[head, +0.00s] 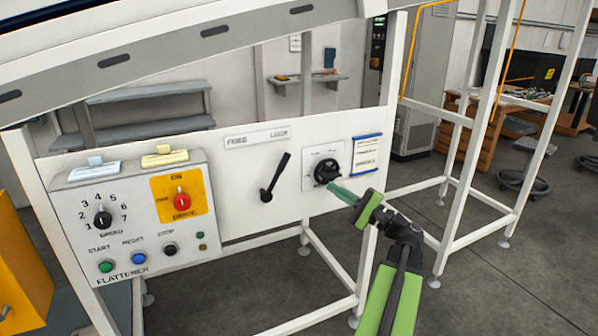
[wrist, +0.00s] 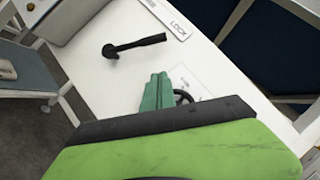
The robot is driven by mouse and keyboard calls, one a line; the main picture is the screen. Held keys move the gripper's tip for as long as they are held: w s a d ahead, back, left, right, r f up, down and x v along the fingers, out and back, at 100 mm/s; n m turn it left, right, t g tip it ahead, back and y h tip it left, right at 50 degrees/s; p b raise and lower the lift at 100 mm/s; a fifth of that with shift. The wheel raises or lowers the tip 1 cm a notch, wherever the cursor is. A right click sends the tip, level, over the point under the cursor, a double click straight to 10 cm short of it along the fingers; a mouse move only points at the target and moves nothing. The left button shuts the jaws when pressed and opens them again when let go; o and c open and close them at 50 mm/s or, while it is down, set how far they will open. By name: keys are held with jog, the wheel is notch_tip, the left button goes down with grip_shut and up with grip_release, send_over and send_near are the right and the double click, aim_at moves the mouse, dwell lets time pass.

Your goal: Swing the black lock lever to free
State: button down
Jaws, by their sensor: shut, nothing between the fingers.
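The black lock lever (head: 275,178) is on the white panel, its pivot low and its handle tilted up to the right, under the LOCK end of the FREE/LOCK label (head: 257,138). The lever (wrist: 134,45) also shows in the wrist view, above and left of the fingers. My gripper (head: 338,191) is shut and empty, its green fingers in front of the panel at the black rotary knob, to the right of the lever and apart from it. The shut fingers (wrist: 157,92) partly hide the knob in the wrist view.
The black rotary knob (head: 326,171) is close by the fingertips; I cannot tell if they touch. The flattener control box (head: 135,215) with its red switch and buttons stands left of the lever. The panel between lever and knob is clear.

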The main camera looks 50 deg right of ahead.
jog(key=a+p+x, duration=0.1)
jog(key=p+x, duration=0.1)
jog(key=x, duration=0.4)
jog(key=a+r+p+x, duration=0.1)
jog(key=p+x, duration=0.1)
jog(key=x, duration=0.4)
jog(key=shift+a+r+p, duration=0.2)
jog(key=shift+a+p, duration=0.15)
